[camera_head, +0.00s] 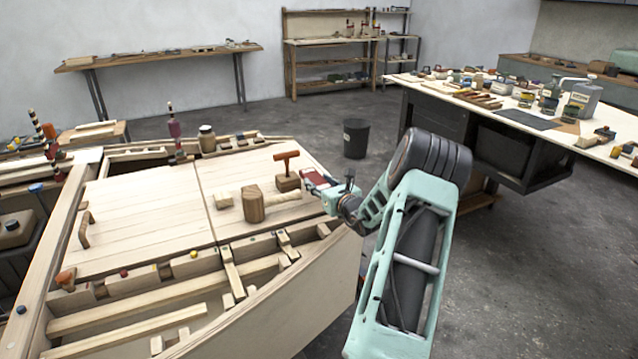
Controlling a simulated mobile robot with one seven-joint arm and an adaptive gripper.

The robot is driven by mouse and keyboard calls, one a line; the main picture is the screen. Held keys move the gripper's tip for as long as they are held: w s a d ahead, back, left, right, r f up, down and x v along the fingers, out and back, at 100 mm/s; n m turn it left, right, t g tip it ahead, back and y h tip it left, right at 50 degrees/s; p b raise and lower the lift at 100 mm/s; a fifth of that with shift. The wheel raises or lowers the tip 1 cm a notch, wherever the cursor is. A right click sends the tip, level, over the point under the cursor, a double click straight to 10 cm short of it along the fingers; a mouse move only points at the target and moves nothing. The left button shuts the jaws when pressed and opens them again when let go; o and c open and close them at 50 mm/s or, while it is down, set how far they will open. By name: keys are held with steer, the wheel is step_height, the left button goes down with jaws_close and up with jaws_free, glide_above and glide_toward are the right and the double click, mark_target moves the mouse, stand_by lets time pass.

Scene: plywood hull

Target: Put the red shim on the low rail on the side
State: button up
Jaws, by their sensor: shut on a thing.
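My gripper (313,184) is over the right edge of the plywood hull, beside the deck panel. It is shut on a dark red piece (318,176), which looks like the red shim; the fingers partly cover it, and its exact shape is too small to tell. Long pale low rails run along the hull's near side, below deck level, one in front (130,331) and one behind it (165,296). The held piece is above and to the right of these rails, apart from them.
Short crosspieces (232,270) and small blocks sit among the rails. A cluttered workbench (420,92) stands at right, a black bin (355,140) behind.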

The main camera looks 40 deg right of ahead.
steer(key=o, duration=1.2)
